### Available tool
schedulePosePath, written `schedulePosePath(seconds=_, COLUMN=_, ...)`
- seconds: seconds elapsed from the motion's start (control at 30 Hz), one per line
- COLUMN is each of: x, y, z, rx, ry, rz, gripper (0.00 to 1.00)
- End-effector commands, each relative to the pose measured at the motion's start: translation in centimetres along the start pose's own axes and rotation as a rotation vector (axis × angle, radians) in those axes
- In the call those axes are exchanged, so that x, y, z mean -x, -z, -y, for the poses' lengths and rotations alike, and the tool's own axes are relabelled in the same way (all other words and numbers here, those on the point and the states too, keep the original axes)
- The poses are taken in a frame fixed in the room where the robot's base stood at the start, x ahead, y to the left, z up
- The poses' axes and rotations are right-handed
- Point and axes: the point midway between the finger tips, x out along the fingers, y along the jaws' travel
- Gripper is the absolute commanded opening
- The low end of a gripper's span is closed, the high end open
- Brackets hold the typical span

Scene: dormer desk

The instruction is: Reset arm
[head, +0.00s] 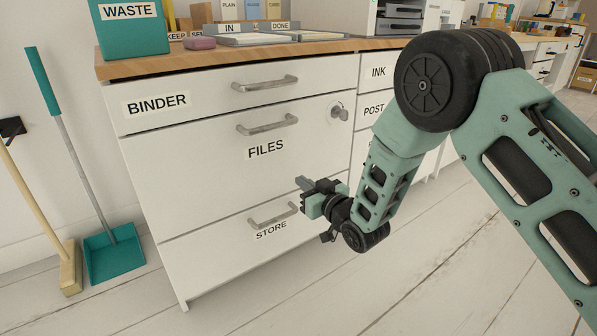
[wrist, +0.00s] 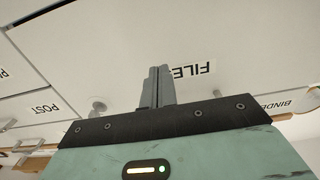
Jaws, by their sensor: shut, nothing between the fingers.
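My gripper (head: 306,184) is low in front of the white cabinet (head: 200,180), near the line between the FILES drawer (head: 220,165) and the STORE drawer (head: 210,262). Its fingers are together and hold nothing. In the wrist view the closed fingers (wrist: 157,88) point at the cabinet front, with the FILES label (wrist: 194,70) just to their right, upside down. The STORE handle (head: 273,216) is just left of and below my gripper in the head view. I cannot tell whether the fingertips touch the cabinet.
The wooden desktop (head: 150,66) above bears a teal WASTE bin (head: 132,35), trays and an eraser-like block (head: 200,43). A dustpan (head: 113,252) and broom (head: 69,268) stand at left. The floor in front is clear.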

Motion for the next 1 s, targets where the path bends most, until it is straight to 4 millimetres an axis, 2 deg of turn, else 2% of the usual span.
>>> schedulePosePath(seconds=0.17, x=0.7, y=3.6, z=0.9, rx=-0.028, ry=-0.023, rz=0.126, gripper=0.0)
schedulePosePath(seconds=0.27, x=2.5, y=6.4, z=2.3, rx=-0.057, ry=-0.034, rz=0.278, gripper=0.0)
schedulePosePath(seconds=0.37, x=5.6, y=9.0, z=4.3, rx=-0.082, ry=-0.03, rz=0.454, gripper=0.0)
schedulePosePath(seconds=0.47, x=9.7, y=11.3, z=6.5, rx=-0.095, ry=-0.013, rz=0.632, gripper=0.0)
schedulePosePath(seconds=0.57, x=14.8, y=13.5, z=8.6, rx=-0.094, ry=0.011, rz=0.81, gripper=0.0)
schedulePosePath(seconds=0.7, x=22.9, y=16.3, z=11.2, rx=-0.071, ry=0.049, rz=1.053, gripper=0.0)
schedulePosePath(seconds=0.8, x=28.3, y=17.8, z=12.4, rx=-0.046, ry=0.068, rz=1.199, gripper=0.0)
schedulePosePath(seconds=1.0, x=37.2, y=20.3, z=13.5, rx=0.003, ry=0.085, rz=1.429, gripper=0.0)
